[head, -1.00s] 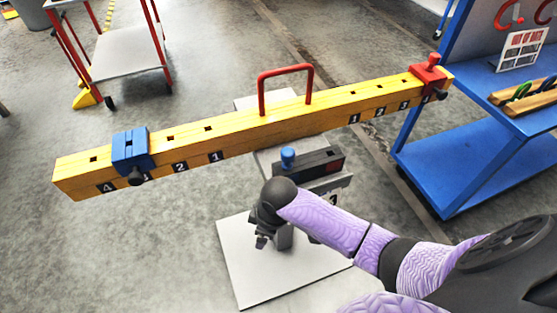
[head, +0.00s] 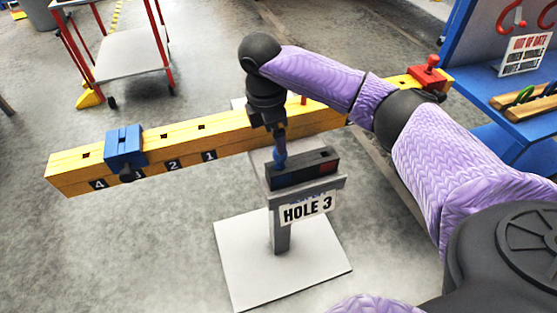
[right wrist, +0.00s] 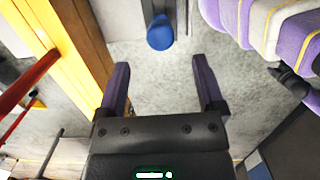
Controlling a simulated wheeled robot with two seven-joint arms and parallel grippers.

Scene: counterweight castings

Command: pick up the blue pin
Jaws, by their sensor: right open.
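The blue pin (head: 280,160) stands upright in the dark block (head: 308,170) on the grey stand in the head view, its upper part close under my right gripper (head: 279,138). In the right wrist view its round blue head (right wrist: 160,36) lies beyond and between the two fingertips of my right gripper (right wrist: 160,66), which is open and empty. How much height separates the fingertips from the pin is hard to tell. My left gripper is not in view.
The yellow beam (head: 190,148) runs behind the stand, with a blue slider (head: 124,147) at left and a red one (head: 428,75) at right. A "HOLE 3" sign (head: 307,209) hangs on the stand's front. A blue cart (head: 535,155) stands at right.

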